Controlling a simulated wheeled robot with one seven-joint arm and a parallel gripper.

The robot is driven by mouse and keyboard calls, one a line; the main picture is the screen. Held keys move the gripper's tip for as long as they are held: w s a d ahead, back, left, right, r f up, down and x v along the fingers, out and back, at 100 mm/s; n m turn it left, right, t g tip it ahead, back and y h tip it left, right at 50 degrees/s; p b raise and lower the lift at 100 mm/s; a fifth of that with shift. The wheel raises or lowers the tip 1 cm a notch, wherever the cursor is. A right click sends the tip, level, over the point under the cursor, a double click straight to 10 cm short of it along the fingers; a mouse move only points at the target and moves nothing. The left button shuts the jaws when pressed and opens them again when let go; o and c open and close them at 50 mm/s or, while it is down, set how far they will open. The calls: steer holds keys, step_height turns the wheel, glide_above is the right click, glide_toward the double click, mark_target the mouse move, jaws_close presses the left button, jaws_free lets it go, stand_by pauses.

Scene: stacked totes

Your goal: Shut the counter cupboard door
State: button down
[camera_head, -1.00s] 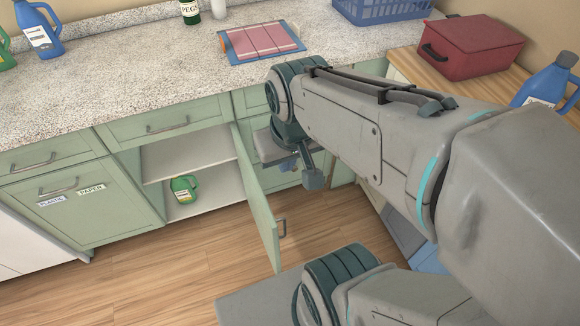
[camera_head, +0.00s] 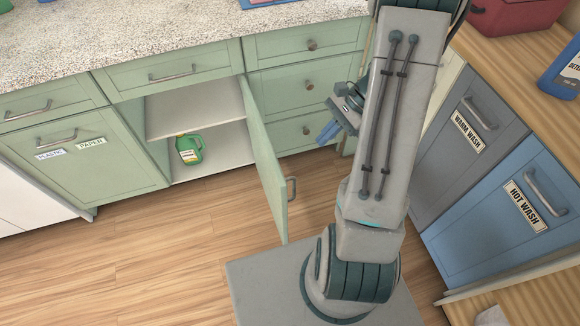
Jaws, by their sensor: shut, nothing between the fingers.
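The counter cupboard door (camera_head: 262,155) is pale green and stands wide open, swung out from the hinge side at the right of the cupboard opening. Its metal handle (camera_head: 291,189) is near the free edge, on the face toward my arm. Inside the cupboard (camera_head: 215,158) are a shelf and a green jug (camera_head: 189,149). My gripper (camera_head: 328,133) is right of the door, in front of the drawers and apart from the door. Its blue-grey fingers point down and left and look shut and empty. My arm hides part of the drawers behind it.
Green drawers (camera_head: 308,87) stand right of the opening, under the speckled counter (camera_head: 130,35). A grey warm-wash front (camera_head: 470,130) and a blue hot-wash front (camera_head: 520,200) are on the right. The wooden floor (camera_head: 150,255) left of the door is clear.

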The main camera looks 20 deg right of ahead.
step_height(320, 180, down, 4)
steer(key=d+m, duration=0.2)
steer(key=b, duration=0.2)
glide_toward(272, 170)
steer(key=s+f, duration=0.3)
steer(key=f, duration=0.2)
steer(key=shift+s+a+y+p, duration=0.15)
steer(key=shift+a+y+p, duration=0.2)
steer(key=shift+a, duration=0.55)
